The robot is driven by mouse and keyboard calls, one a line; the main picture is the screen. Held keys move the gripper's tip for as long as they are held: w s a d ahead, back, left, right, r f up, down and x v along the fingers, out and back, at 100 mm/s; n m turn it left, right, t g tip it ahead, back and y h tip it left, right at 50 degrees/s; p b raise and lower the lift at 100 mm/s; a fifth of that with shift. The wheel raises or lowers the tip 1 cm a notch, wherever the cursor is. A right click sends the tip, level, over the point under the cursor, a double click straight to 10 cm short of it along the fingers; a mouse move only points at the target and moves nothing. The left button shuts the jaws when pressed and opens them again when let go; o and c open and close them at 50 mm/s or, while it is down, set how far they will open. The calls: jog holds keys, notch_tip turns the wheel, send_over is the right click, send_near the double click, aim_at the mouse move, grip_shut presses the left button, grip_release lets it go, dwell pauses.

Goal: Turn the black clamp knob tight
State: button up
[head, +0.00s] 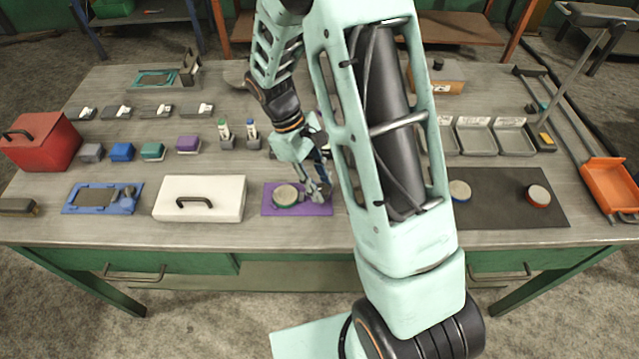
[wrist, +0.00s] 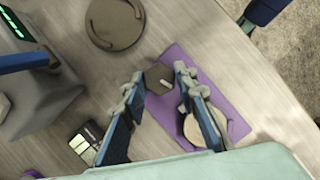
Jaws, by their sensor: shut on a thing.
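The black clamp knob (wrist: 159,79) shows in the wrist view as a dark faceted piece with a short pale mark on top. My gripper (wrist: 159,76) has its fingertips on either side of it and is shut on it. In the head view my gripper (head: 321,190) is low at the right part of a purple mat (head: 270,207); the knob cannot be made out there. A round pale disc with a green rim (head: 286,195) lies on the mat, left of the gripper. In the wrist view my right finger partly hides this disc (wrist: 192,128).
A white box with a black handle (head: 205,196) stands left of the mat. A dark mat (head: 500,213) with two round pieces lies to the right. Small blocks, a red box (head: 42,140) and grey trays (head: 474,137) stand farther off. Bare bench lies along the front edge.

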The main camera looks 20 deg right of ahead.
jog(key=m, duration=0.2)
jog(key=m+g+y, duration=0.1)
jog(key=m, duration=0.1)
jog(key=shift+d+m+y, duration=0.15)
jog(key=shift+m+y, duration=0.15)
jog(key=shift+m, duration=0.1)
jog(key=shift+d+m+y, duration=0.1)
jog(key=shift+m+y, duration=0.8)
jog(key=shift+m, duration=1.4)
jog(key=o, duration=1.1)
jog(key=shift+o, duration=0.2)
jog(key=v, duration=1.2)
jog(key=shift+w, duration=0.2)
